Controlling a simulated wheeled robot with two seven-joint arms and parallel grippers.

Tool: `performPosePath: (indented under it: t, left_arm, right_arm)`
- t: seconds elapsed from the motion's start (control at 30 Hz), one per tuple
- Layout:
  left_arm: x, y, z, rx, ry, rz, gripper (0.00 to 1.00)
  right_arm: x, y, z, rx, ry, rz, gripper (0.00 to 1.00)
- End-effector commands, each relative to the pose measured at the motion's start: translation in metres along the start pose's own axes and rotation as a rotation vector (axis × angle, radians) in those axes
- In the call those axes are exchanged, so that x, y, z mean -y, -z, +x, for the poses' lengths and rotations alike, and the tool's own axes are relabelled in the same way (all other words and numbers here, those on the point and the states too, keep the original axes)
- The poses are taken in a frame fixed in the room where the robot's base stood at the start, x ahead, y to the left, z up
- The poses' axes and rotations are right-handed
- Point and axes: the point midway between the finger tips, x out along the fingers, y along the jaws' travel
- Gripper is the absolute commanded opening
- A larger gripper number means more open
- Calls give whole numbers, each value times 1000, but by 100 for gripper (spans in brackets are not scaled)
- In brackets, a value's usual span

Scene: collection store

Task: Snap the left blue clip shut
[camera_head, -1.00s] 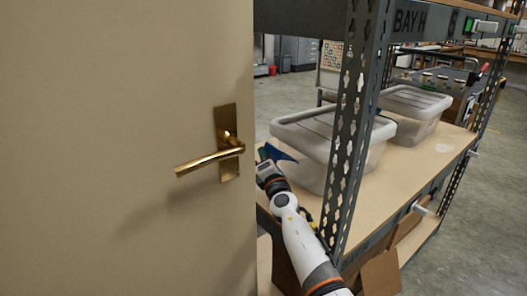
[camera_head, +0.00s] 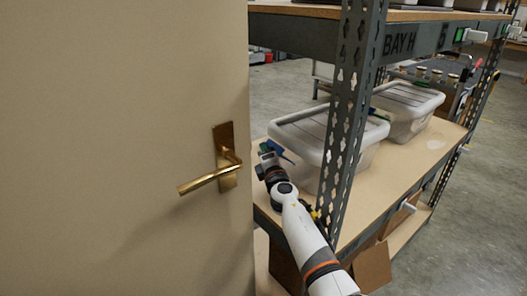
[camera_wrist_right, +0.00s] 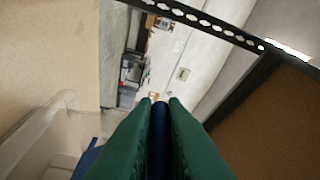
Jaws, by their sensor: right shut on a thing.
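The near bin (camera_head: 328,128), translucent with a grey lid, stands on the shelf behind the post. A blue clip (camera_head: 283,155) stands out at its left end, next to my right gripper (camera_head: 267,149). In the wrist view the green fingers of my right gripper (camera_wrist_right: 158,104) are pressed together on a dark blue strip, part of the blue clip (camera_wrist_right: 158,145). Another bit of blue shows left of the fingers. Whether the clip is latched to the lid cannot be told. My left gripper is not in view.
A beige door (camera_head: 110,140) with a brass handle (camera_head: 212,177) fills the left and hides part of the shelf. A perforated grey post (camera_head: 345,120) stands before the near bin. A second bin (camera_head: 408,98) is farther right. The shelf board (camera_head: 400,178) is clear in front.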

Motion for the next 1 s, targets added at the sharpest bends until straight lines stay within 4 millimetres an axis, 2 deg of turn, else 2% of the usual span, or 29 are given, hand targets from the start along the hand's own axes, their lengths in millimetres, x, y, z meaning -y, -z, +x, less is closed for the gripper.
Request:
performPosePath:
  t: [0.73,0.77,0.9,1.0]
  left_arm:
    - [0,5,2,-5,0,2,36]
    - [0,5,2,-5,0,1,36]
    - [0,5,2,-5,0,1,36]
    - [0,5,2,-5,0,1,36]
  right_arm:
    - [7,2,2,1,9,-4,0]
    - [8,2,2,1,9,-3,13]
    - [7,2,2,2,8,-3,33]
    - [6,2,2,2,6,-2,33]
